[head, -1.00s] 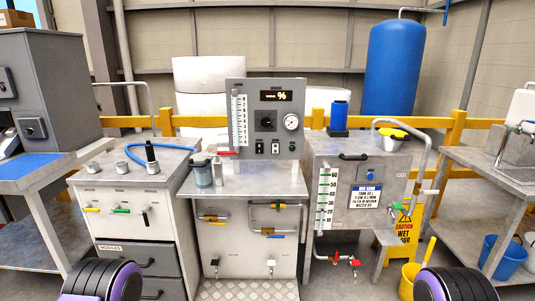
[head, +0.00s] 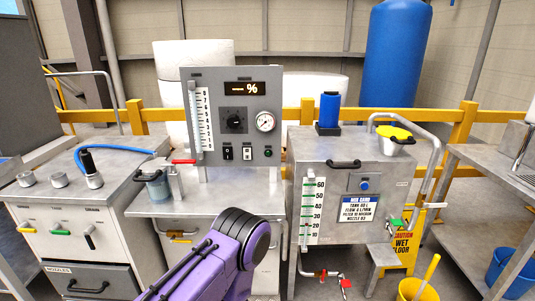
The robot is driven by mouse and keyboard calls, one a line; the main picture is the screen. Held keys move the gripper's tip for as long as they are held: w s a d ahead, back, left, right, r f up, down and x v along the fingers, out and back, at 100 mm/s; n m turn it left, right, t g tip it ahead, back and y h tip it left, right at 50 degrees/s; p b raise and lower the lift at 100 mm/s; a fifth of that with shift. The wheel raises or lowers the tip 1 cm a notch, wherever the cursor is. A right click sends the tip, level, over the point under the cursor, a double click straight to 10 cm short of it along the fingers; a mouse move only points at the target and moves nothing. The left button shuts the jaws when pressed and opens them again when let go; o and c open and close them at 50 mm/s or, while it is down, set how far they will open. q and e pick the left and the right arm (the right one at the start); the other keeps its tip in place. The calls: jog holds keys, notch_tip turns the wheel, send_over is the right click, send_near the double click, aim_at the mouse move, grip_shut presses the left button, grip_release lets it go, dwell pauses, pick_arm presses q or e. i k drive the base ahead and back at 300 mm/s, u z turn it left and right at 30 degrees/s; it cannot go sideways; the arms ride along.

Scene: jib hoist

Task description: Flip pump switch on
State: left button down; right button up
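The grey control panel (head: 276,92) stands upright at the back of the metal bench. It carries a lit display (head: 245,88) reading "– %", a black knob (head: 235,121) and a round gauge (head: 265,122). Below the knob sit a black rocker switch (head: 228,153) and a white-plated switch (head: 247,153). Their labels are too small to read, so I cannot tell which is the pump switch or its position. A purple and black arm link of mine reaches up in front of the bench, below the panel. Neither gripper is in view.
A grey tank (head: 320,150) with a blue filter (head: 329,110) stands right. A nozzle cabinet (head: 75,205) is left. A yellow bucket (head: 418,290) is on the floor.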

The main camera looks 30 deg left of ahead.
aim_at(226, 152)
jog(key=u, duration=0.2)
jog(key=i, duration=0.8)
jog(key=u, duration=1)
jog(key=i, duration=0.4)
jog(key=u, duration=0.45)
